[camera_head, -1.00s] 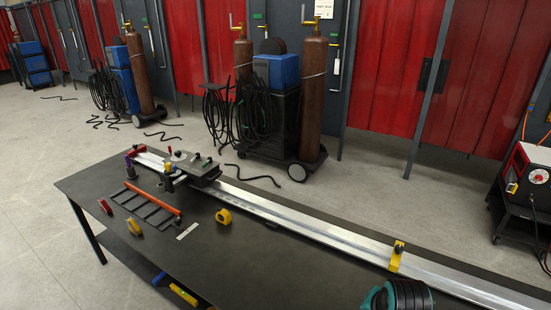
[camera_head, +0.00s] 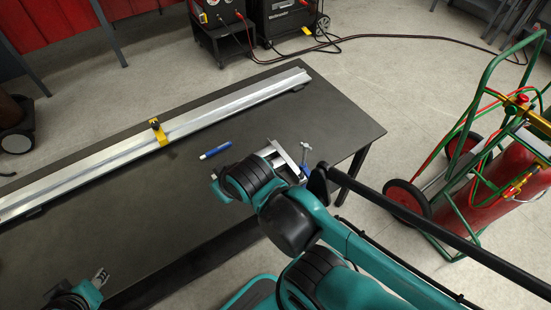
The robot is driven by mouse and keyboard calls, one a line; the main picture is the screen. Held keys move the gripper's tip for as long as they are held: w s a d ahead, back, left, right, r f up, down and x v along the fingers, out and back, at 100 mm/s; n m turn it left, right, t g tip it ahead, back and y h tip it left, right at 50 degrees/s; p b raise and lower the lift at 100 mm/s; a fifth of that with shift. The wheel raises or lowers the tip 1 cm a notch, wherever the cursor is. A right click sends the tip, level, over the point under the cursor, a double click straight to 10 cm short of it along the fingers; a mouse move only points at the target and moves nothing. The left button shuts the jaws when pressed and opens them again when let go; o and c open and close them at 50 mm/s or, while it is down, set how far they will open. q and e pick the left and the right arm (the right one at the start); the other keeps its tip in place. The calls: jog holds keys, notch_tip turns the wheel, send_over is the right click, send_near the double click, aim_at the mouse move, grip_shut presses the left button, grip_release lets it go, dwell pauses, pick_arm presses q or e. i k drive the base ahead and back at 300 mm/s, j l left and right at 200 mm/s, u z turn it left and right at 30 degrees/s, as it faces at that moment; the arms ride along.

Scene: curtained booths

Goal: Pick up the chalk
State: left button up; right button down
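A slim blue stick with a pale end, which looks like the chalk (camera_head: 216,150), lies on the dark table (camera_head: 330,118), between the long metal rail and my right arm. My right arm comes in from the right, and its teal and black wrist is just below the stick in the picture, apart from it. My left gripper (camera_head: 101,275) shows at the bottom left, far from the stick. Its grey fingertips are too small to tell open from shut.
A long metal rail (camera_head: 230,104) with a yellow clamp (camera_head: 158,132) runs along the table's back. A silver metal fixture (camera_head: 284,158) sits beside my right wrist, near the table edge. A red gas cylinder on a green cart (camera_head: 480,185) stands on the floor at right.

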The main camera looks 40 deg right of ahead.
aim_at(222, 147)
jog(key=z, duration=0.7)
jog(key=i+z, duration=0.15)
jog(key=i, duration=0.15)
